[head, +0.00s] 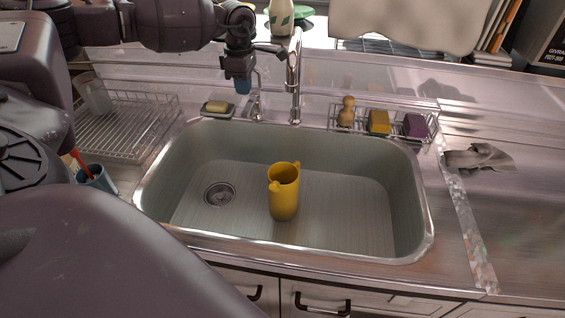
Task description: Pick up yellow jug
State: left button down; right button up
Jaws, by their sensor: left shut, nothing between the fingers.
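The yellow jug (285,195) stands upright on the floor of the sink (345,210), near its middle and to the right of the drain. Its open top faces up. My left gripper (243,88) is shut and empty. It points down behind the sink, near the faucet, above and to the left of the jug and well apart from it. My right gripper does not show in the head view.
The faucet (294,75) rises behind the sink. A wire dish rack (130,125) stands at left. A sponge rack (400,133) holds a brush and sponges at back right. A grey cloth (480,157) lies on the right counter, which is otherwise mostly clear.

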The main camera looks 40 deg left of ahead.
aim_at(282, 178)
jog(key=k, duration=1)
